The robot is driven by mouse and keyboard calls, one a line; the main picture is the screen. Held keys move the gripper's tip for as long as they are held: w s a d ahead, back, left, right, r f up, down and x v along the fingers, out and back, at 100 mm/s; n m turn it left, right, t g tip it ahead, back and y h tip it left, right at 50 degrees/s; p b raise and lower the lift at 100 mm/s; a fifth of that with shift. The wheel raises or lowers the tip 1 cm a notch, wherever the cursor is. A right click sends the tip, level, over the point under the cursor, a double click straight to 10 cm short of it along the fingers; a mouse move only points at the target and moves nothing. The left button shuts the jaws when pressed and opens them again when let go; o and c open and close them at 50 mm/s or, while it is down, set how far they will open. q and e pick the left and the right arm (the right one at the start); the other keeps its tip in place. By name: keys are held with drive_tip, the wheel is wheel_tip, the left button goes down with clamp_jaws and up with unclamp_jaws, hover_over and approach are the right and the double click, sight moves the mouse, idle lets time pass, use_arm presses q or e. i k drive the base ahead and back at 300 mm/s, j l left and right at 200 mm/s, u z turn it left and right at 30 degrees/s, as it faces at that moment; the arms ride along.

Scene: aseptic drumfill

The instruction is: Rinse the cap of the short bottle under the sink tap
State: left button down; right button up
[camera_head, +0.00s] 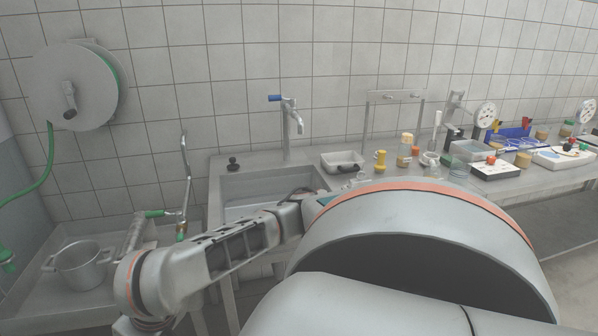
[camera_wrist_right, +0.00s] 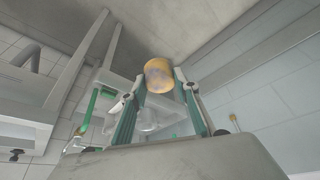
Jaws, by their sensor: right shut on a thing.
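The cap (camera_wrist_right: 159,75) is yellow-orange, with a greyish-purple patch on the face towards the wrist camera. My right gripper (camera_wrist_right: 160,86) is shut on it and holds it between the fingertips. The sink tap (camera_head: 291,128), a tall metal spout with a blue lever, stands behind the sink basin (camera_head: 270,186). My arm covers the front of the basin in the head view, and I cannot make out the right gripper there. I cannot tell which bottle is the short one. My left gripper is in neither view.
A black knob (camera_head: 233,163) stands at the basin's back left. A white tray (camera_head: 342,163) and several yellow- or orange-topped containers, one a yellow one (camera_head: 380,161), stand right of the sink. A metal pot (camera_head: 82,265) and a green-handled spray (camera_head: 158,213) are at the left.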

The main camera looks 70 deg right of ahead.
sight(272, 98)
drive_tip(key=z, duration=2.75)
